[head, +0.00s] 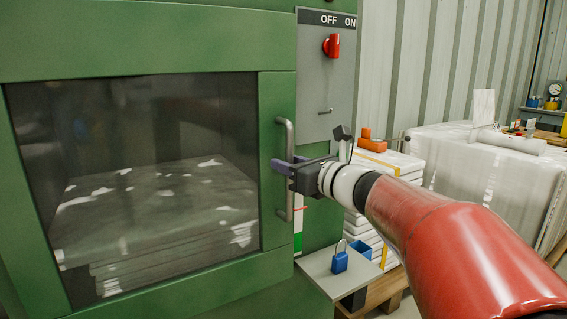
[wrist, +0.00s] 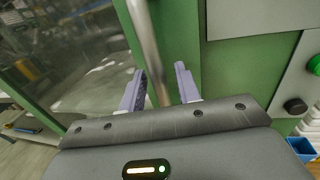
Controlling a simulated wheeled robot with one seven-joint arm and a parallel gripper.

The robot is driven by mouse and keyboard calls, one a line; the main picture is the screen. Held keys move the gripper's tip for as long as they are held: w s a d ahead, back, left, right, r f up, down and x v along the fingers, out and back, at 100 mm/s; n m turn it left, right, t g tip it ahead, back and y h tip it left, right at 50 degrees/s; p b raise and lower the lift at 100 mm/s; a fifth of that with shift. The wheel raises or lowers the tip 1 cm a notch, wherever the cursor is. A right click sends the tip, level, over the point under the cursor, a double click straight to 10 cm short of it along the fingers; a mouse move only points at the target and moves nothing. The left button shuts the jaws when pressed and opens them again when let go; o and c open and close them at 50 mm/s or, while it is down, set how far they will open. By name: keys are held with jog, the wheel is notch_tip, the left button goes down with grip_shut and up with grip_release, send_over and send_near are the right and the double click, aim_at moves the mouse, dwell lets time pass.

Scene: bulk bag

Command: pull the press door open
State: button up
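The press door (head: 155,160) is a green frame around a dark window, with stacked material showing behind the glass. It looks shut against the green press. A vertical grey bar handle (head: 286,140) runs along the door's right edge. My gripper (head: 282,166) is at the handle's middle, reaching from the right. In the wrist view, the handle (wrist: 146,45) passes between the two purple fingers of my gripper (wrist: 158,84). The fingers are apart, with a gap visible on the handle's right side; contact with the left finger is unclear.
A grey panel with a red OFF/ON switch (head: 332,45) is right of the door. Below, a small shelf (head: 325,272) carries a blue padlock (head: 340,259). White stacked bags (head: 380,185) and a large wrapped block (head: 480,165) stand to the right.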

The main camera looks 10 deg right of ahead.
grip_shut()
dwell(0.4)
